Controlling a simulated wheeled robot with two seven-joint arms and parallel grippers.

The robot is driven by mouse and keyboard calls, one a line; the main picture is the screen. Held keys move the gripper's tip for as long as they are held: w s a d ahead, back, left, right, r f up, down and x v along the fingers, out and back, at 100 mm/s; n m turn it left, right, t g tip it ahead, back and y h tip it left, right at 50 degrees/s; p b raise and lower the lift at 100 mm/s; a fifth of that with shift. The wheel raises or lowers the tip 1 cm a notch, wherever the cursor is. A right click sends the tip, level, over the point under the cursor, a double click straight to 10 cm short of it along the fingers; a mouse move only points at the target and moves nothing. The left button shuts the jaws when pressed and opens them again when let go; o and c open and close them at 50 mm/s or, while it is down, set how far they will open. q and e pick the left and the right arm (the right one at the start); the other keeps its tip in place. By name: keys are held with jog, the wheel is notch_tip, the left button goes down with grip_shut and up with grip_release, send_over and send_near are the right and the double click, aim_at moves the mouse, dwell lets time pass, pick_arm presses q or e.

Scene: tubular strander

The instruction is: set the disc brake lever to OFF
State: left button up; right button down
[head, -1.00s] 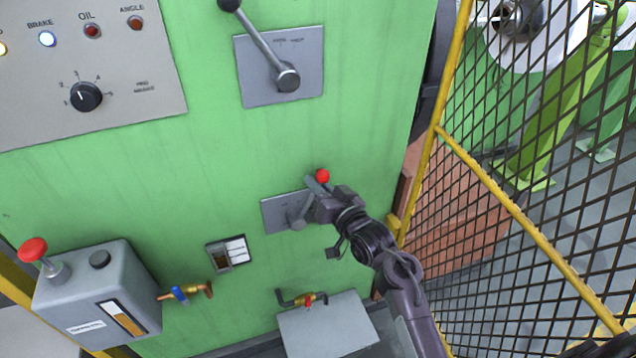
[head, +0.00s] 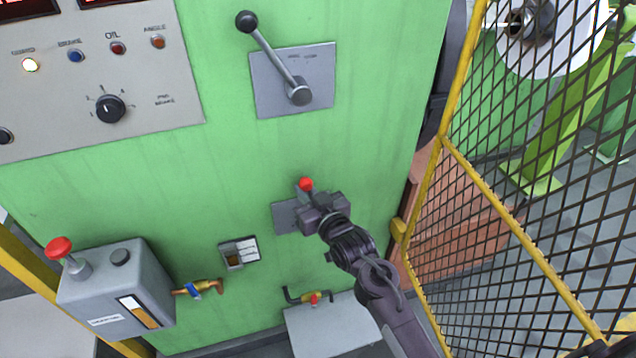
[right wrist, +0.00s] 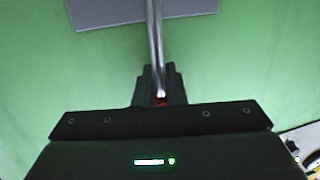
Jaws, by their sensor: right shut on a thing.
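The knob points about straight up. In the right wrist view, a shiny rod (right wrist: 154,45) runs down to between my fingers, with a bit of red there. The plate's lettering is hidden or too small to read. The BRAKE lamp (head: 75,56) is blue and unlit. My left gripper is not in view.
A larger lever with a black knob (head: 246,21) is above on its own plate. A yellow-framed mesh guard (head: 520,240) stands close to the right of my arm.

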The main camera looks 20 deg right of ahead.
aim_at(274, 190)
jog(key=a+n, duration=0.1)
jog(key=a+r+n+p, duration=0.1)
jog(key=shift+w+a+r, duration=0.1)
jog(key=shift+a, duration=0.3)
jog(key=shift+a+f+n+g+h+p, duration=0.1)
jog(key=shift+a+f+n+h+p, duration=0.15)
jog(key=shift+a+n, duration=0.25)
jog(key=shift+a+f+n+g+h+p, duration=0.1)
jog(key=shift+a+f+n+p, duration=0.15)
jog(key=shift+a+n, duration=0.25)
jog(key=shift+a+f+n+g+h+p, duration=0.1)
jog(key=shift+a+f+n+h+p, duration=0.05)
jog(key=shift+a+n+p, duration=0.3)
jog(key=c, duration=1.5)
grip_release()
jog(key=shift+a, duration=0.15)
jog(key=shift+c, duration=0.2)
jog(key=shift+f, duration=0.15)
jog(key=shift+f, duration=0.25)
jog(key=shift+s, duration=0.2)
jog(key=shift+s, duration=0.2)
jog(key=b+v, duration=0.1)
jog(key=v, duration=0.6)
jog(key=shift+r, duration=0.15)
